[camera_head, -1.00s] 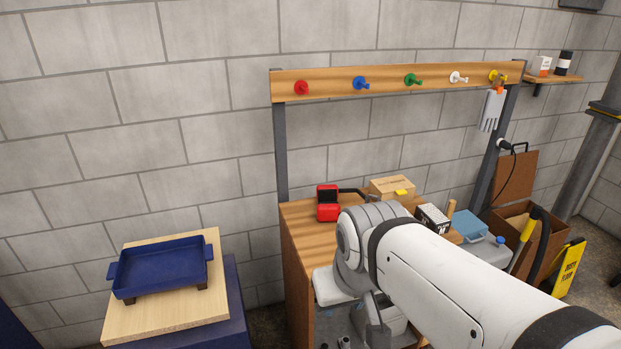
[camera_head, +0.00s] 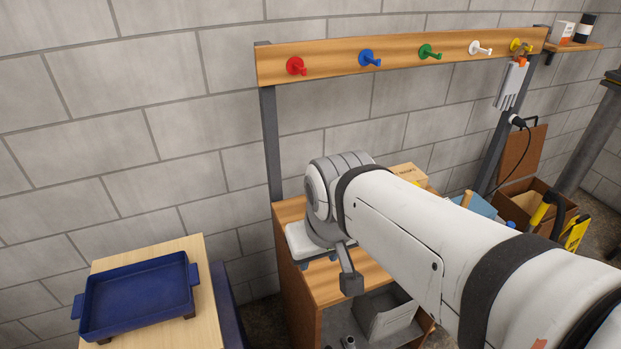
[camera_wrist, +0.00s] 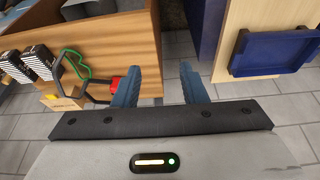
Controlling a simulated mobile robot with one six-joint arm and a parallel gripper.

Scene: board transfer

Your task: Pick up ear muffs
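The ear muffs (camera_wrist: 116,84) show in the wrist view as a red cup with a dark band, on the wooden workbench top left of my gripper. The left finger partly covers the red cup. In the head view my arm hides the ear muffs. My gripper (camera_wrist: 160,86) has its two blue fingers spread apart in the wrist view, with nothing between them.
The workbench (camera_head: 341,279) stands against the wall under a peg rail (camera_head: 390,58). A cardboard box (camera_wrist: 62,103) and black-and-white boxes (camera_wrist: 37,62) are near the ear muffs. A blue tray (camera_head: 137,294) sits on a separate board-topped stand at left.

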